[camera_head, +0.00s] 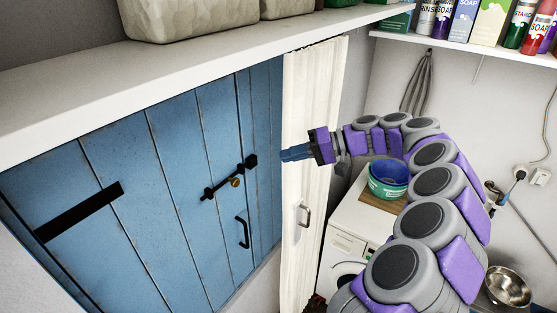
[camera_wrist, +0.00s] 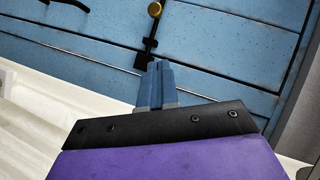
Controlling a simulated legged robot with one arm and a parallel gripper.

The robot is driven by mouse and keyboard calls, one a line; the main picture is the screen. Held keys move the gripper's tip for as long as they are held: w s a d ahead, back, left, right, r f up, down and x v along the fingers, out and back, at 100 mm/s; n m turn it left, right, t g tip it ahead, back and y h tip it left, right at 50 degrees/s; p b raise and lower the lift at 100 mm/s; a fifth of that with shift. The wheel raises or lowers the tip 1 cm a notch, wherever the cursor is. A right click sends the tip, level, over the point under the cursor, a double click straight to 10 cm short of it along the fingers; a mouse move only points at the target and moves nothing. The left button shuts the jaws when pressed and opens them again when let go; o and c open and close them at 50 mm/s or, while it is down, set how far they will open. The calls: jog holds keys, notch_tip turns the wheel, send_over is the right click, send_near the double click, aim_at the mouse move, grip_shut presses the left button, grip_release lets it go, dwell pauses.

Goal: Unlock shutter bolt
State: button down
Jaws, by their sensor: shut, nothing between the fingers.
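The blue plank shutter (camera_head: 175,150) fills the left of the head view. A black pull handle (camera_head: 243,232) is below the bolt. My gripper (camera_head: 284,155) is shut and empty, to the right of the bracket in the head view. In the wrist view its blue fingers (camera_wrist: 159,68) point towards the bracket; contact cannot be told.
A white shelf (camera_head: 200,72) with stone-like baskets runs above the shutter. A cream panel (camera_head: 312,180) with a handle stands right of it. A white washing machine (camera_head: 350,225) carries a tub (camera_head: 388,180). A metal bowl (camera_head: 507,287) is at lower right.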

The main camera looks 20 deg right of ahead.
aim_at(220, 187)
jog(key=shift+s+a+f+p+x, duration=0.15)
jog(key=shift+s+p+x, duration=0.2)
jog(key=shift+x, duration=1.55)
jog(key=shift+s+a+f+p+x, duration=0.1)
jog(key=shift+s+f+p+x, duration=0.25)
jog(key=shift+x, duration=1.5)
jog(key=shift+s+a+p+x, duration=0.15)
jog(key=shift+s+x, duration=0.3)
jog(key=shift+x, duration=1.45)
jog(key=shift+s+d, duration=0.1)
jog(key=shift+d, duration=0.05)
jog(key=shift+s+a+b, duration=0.55)
jog(key=shift+s+a, duration=0.15)
jog(key=shift+a, duration=0.2)
jog(key=shift+s+a+b, duration=0.5)
jog(key=shift+s+a, duration=0.25)
jog(key=shift+a, duration=0.2)
jog(key=shift+w, duration=0.1)
